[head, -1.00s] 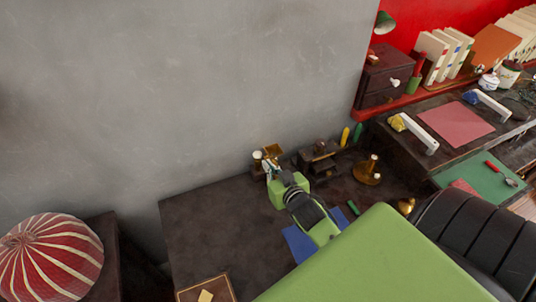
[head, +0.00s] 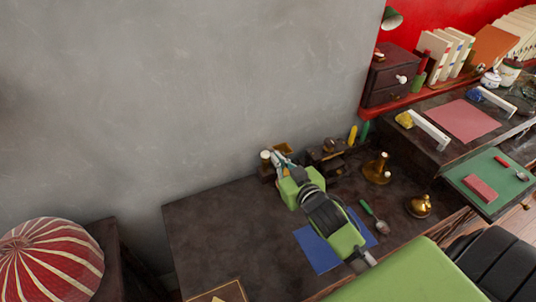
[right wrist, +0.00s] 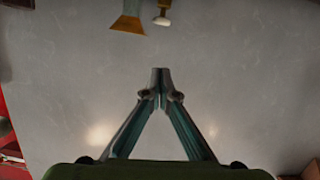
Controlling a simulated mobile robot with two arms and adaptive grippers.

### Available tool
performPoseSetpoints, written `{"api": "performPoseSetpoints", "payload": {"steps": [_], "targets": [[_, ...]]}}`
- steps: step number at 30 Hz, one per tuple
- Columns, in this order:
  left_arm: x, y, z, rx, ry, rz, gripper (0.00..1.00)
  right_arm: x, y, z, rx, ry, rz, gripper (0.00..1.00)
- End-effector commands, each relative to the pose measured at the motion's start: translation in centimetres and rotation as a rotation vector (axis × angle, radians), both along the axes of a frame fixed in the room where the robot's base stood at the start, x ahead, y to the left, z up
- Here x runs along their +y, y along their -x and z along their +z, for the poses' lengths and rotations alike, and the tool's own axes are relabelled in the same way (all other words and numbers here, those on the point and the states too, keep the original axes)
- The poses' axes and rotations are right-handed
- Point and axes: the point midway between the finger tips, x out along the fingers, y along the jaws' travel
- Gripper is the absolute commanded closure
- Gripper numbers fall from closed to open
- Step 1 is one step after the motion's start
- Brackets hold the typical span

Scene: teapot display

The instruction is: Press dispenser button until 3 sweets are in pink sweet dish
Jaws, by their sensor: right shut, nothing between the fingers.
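The right gripper (head: 279,158) is at the back edge of the dark table, by the wall, right beside a small device with an orange-brown top (head: 284,148) and a white-topped post (head: 265,154). This may be the dispenser; its button cannot be made out for sure. In the right wrist view the gripper (right wrist: 160,72) has its fingertips together, with nothing between them. There, an orange-brown flared part (right wrist: 128,24) and a white knob (right wrist: 162,20) show at the top edge, apart from the fingertips. I cannot make out a pink sweet dish or any sweets. My left gripper is out of view.
A dark wooden item (head: 328,155), a brass stand (head: 377,168), a brass bell-shaped piece (head: 419,206) and a green-handled spoon (head: 375,217) stand or lie to the right. A blue mat (head: 318,252) lies under my arm.

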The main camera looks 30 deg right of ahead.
Motion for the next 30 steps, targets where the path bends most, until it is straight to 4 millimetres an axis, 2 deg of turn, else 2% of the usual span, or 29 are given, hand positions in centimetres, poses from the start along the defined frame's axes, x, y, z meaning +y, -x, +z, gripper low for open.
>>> {"api": "performPoseSetpoints", "payload": {"steps": [9,13,15,21,30], "targets": [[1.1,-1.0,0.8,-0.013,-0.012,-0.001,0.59,-0.5,-6.5,-1.3,0.000,0.001,-0.001,1.00],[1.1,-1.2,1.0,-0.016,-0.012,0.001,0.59,-0.8,-8.6,-2.0,0.001,0.001,-0.001,1.00],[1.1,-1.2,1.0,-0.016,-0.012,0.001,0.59,-0.9,-8.3,-3.6,0.006,0.000,-0.002,1.00],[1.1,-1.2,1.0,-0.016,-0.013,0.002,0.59,-1.1,-8.3,-5.5,0.002,0.000,0.000,1.00],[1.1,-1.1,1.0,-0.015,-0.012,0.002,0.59,-1.1,-8.3,-5.9,0.000,0.000,0.000,1.00]]}}
